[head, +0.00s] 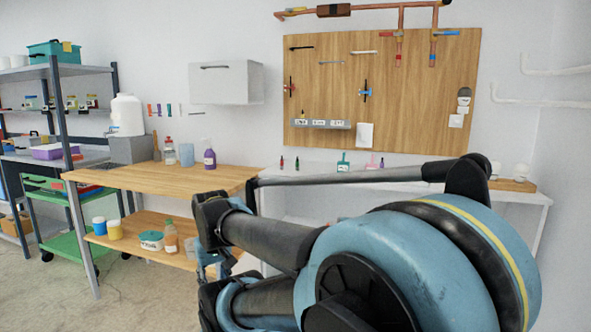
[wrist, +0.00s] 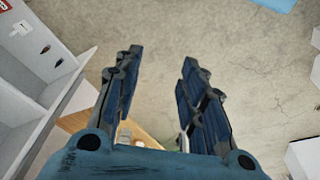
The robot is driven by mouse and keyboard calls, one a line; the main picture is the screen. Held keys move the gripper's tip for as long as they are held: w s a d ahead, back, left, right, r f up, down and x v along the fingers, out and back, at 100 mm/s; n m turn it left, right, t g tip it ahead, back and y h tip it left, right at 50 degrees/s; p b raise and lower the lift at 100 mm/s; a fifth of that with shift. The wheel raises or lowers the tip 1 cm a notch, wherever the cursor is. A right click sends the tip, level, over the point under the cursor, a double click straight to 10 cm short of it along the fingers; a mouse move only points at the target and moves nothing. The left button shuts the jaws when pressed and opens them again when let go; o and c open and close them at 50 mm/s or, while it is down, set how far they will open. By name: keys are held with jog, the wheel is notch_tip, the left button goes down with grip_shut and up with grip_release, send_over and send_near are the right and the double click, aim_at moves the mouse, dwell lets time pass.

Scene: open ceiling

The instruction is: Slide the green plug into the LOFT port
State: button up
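My gripper (wrist: 162,57) is open in the wrist view, with bare floor showing between its fingers and nothing held. A small green plug-like piece (head: 344,162) stands on the white bench along the back wall in the head view. A grey strip of labelled ports (head: 320,124) is fixed low on the wooden wall panel above it. Its labels are too small to read surely, so I cannot tell which is LOFT. My gripper is apart from both. I cannot make out the green piece in the wrist view.
The white bench (head: 541,198) also holds a red piece (head: 281,161), a dark piece (head: 297,162) and a pink piece (head: 371,162). A wooden workbench (head: 160,178) stands to the left. My arm blocks much of the lower right.

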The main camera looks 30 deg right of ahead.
jog(key=w+d+r+m+t+h, duration=0.1)
jog(key=w+d+r+m+h, duration=0.35)
jog(key=w+d, duration=0.45)
jog(key=w+d+r+m+t+h, duration=0.2)
jog(key=w+d+r+m+h, duration=0.35)
jog(key=d, duration=0.55)
jog(key=m+t+h, duration=0.2)
jog(key=t+h, duration=0.2)
jog(key=h, duration=0.2)
send_near(297, 161)
jog(key=x, duration=0.5)
jog(key=shift+w+d+f, duration=0.1)
jog(key=shift+w+f, duration=0.15)
jog(key=shift+x, duration=2.75)
jog(key=shift+c, duration=0.6)
grip_shut()
